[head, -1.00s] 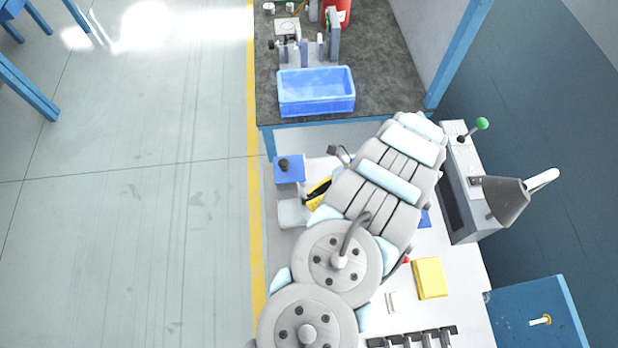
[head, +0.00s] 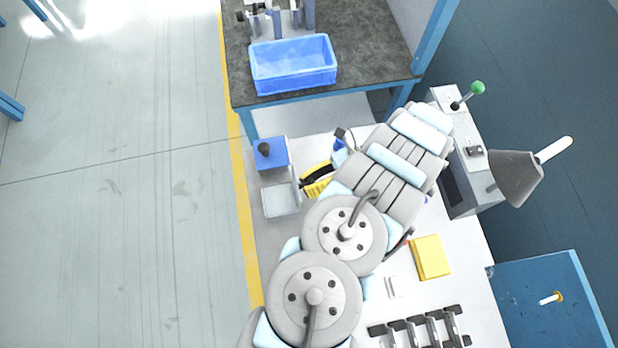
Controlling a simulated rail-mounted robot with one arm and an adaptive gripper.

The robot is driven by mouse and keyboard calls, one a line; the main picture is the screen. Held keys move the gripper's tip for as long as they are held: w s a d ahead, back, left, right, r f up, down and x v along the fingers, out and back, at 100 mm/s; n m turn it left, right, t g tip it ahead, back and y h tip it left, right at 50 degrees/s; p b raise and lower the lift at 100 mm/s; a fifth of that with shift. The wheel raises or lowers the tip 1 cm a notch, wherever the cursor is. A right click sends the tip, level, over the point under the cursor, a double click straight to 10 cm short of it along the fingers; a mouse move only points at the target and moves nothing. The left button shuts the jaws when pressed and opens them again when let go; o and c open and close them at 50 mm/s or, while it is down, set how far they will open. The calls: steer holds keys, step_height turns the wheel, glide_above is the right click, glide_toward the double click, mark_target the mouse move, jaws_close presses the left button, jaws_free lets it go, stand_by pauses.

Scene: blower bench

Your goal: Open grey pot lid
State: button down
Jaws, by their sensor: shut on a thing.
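A pale grey square box (head: 281,201) sits on the white bench, left of my arm. It shows a light rim around a greyish, recessed-looking top. No lid stands out on it, and I cannot tell if one lies beside it. Just behind it is a blue square box top (head: 271,154) with a black knob. A yellow and black object (head: 317,180) is partly hidden by my arm; I cannot tell what it is. My arm links cover the bench to the right of the box.
A blue bin (head: 293,65) stands on the dark bench behind. A grey machine with a green-knobbed lever (head: 477,88) and a dark grey conical shade (head: 515,178) stand at right. A yellow block (head: 430,257) and a black rack (head: 420,328) lie in front.

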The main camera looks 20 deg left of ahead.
mark_target(310, 181)
steer(key=c, duration=0.7)
jaws_free()
steer(key=shift+w, duration=0.1)
steer(key=shift+r, duration=0.15)
steer(key=shift+r, duration=4.9)
steer(key=shift+w+d+f, duration=0.1)
